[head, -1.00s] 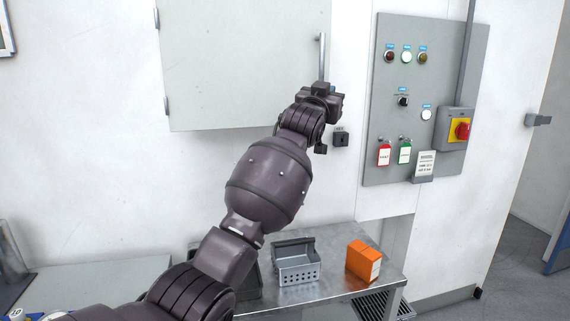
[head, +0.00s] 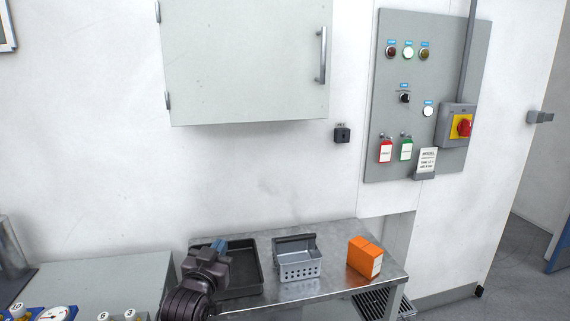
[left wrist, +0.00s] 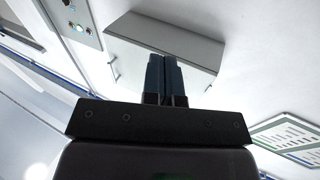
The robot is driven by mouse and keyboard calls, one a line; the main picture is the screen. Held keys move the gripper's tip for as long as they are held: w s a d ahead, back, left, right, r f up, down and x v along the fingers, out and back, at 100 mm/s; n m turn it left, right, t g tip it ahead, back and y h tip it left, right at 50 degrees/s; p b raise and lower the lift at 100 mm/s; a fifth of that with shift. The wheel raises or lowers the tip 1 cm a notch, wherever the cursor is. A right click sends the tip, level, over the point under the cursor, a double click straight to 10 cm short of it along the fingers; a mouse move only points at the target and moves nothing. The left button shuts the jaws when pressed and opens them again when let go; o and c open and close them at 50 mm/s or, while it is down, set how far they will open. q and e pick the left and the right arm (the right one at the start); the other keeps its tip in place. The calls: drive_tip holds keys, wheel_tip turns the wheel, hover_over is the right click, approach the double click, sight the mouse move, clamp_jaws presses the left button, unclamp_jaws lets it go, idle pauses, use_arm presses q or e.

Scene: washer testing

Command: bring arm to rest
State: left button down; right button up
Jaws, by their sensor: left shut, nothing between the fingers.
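My left gripper (head: 212,247) is low in the head view, in front of the left part of the steel table (head: 335,285) and partly over the black tray (head: 246,270). It is shut and empty. In the left wrist view its two dark blue fingers (left wrist: 165,78) lie side by side and point up the picture towards the grey wall cabinet (left wrist: 168,42). The same cabinet (head: 245,62) shows in the head view, closed, with a vertical handle at its right. My right gripper is not in view.
A grey perforated basket (head: 298,265) and orange boxes (head: 364,258) stand on the table. A control panel (head: 385,100) with lamps, tags and a red switch (head: 464,126) is on the wall at right.

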use_arm(q)
drive_tip(key=s+a+f+g+y, duration=0.1)
drive_tip(key=s+a+f, duration=0.3)
drive_tip(key=s+f, duration=0.5)
drive_tip(key=s+a+f+n+g+y, duration=0.1)
drive_tip(key=s+a+f+g, duration=0.2)
drive_tip(key=s+f, duration=0.7)
drive_tip(key=s+a+f+n+g+y+b, duration=0.1)
drive_tip(key=s+a+f+g, duration=0.1)
drive_tip(key=s+a+f, duration=0.3)
drive_tip(key=s+f, duration=0.4)
drive_tip(key=s, duration=0.4)
drive_tip(key=shift+s+a+f+g+y, duration=0.3)
drive_tip(key=shift+s+a+g+y, duration=0.05)
drive_tip(key=shift+a+g+y, duration=0.05)
